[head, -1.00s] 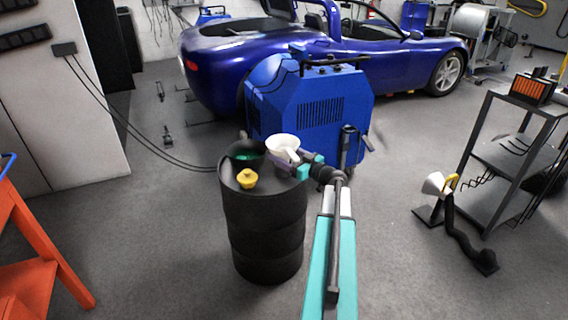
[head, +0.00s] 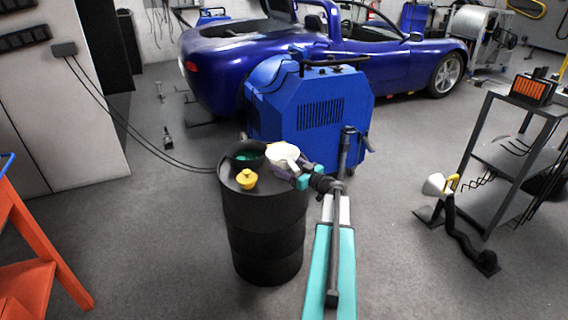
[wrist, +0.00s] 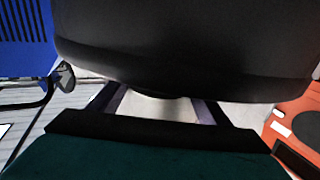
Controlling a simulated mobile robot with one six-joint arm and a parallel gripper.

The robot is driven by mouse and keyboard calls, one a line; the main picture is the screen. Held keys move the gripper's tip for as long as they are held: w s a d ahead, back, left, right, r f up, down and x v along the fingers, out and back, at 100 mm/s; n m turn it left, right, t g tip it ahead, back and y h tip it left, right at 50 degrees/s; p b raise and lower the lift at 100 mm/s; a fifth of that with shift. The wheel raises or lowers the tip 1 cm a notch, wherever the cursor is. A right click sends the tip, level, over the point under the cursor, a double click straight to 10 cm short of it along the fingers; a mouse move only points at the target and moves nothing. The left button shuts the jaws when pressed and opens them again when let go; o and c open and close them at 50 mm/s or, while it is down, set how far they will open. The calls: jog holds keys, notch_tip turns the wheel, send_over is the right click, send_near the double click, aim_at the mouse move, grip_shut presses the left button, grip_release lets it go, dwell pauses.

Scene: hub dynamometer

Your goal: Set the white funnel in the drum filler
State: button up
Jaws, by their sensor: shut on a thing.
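The white funnel (head: 282,154) is at the right of the black drum's top in the head view. My gripper (head: 296,172) is shut on it from the right. In the wrist view a white part of the funnel (wrist: 160,108) shows between my fingers. The black drum (head: 265,235) stands upright below. A dark round bowl-like piece with green inside (head: 247,154) sits on the drum's top, left of the funnel. A yellow cap or plug (head: 247,179) is near the front of the top. I cannot tell whether the funnel touches the drum; its lower end is hidden.
A blue machine (head: 310,105) stands close behind the drum, with a blue car (head: 330,50) beyond. A grey shelf (head: 510,160) and a white-headed black piece (head: 440,190) are at the right. An orange cart (head: 30,250) is at the left.

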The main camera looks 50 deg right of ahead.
jog(key=o, duration=1.1)
jog(key=shift+r, duration=0.15)
jog(key=shift+r, duration=0.15)
jog(key=shift+s+r, duration=0.15)
jog(key=shift+s, duration=0.1)
jog(key=s+p, duration=0.1)
jog(key=s, duration=1)
jog(key=shift+s, duration=0.25)
jog(key=shift+s, duration=0.15)
